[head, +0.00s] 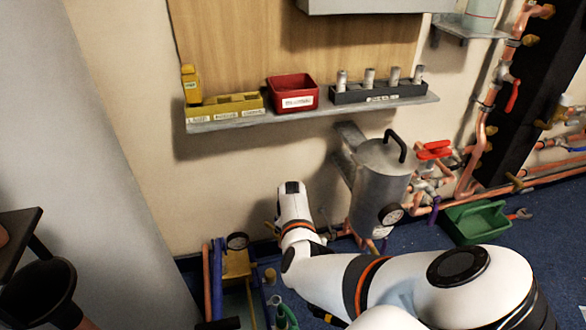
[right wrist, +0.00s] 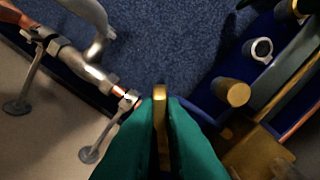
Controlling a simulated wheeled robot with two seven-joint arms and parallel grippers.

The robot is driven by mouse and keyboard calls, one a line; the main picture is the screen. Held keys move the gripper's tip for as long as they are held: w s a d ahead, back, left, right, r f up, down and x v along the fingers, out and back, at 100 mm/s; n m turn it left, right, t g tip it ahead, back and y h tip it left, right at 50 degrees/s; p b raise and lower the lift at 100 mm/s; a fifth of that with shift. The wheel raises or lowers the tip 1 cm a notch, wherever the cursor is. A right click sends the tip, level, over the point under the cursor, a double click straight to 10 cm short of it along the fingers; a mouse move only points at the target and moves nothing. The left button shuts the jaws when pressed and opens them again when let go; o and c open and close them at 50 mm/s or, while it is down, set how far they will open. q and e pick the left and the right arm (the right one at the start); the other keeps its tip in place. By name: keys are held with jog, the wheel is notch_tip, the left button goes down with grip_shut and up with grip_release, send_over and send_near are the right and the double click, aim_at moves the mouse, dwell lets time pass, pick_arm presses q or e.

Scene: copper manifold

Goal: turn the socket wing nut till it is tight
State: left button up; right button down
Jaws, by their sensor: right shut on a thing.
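The socket wing nut shows in the right wrist view as a brass-coloured wing (right wrist: 160,112), seen edge-on. My right gripper (right wrist: 161,108) has its two teal fingers closed on it, one on each side. The fingers hide the lower part of the wing and whatever it sits on. In the head view my right arm reaches down to the pipework at the foot of the wall, and its fingers are hidden there. My left gripper is not in view.
A grey cylindrical tank (head: 378,190) with a gauge (head: 390,214) stands just right of my right wrist. Copper pipe with steel fittings (right wrist: 85,68) runs close to the fingers. A brass block (right wrist: 262,155) lies to their right. A green caddy (head: 475,222) sits on the blue floor.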

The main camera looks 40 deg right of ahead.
jog(key=shift+a+m, duration=0.15)
jog(key=shift+m, duration=0.25)
jog(key=c, duration=1.5)
grip_release()
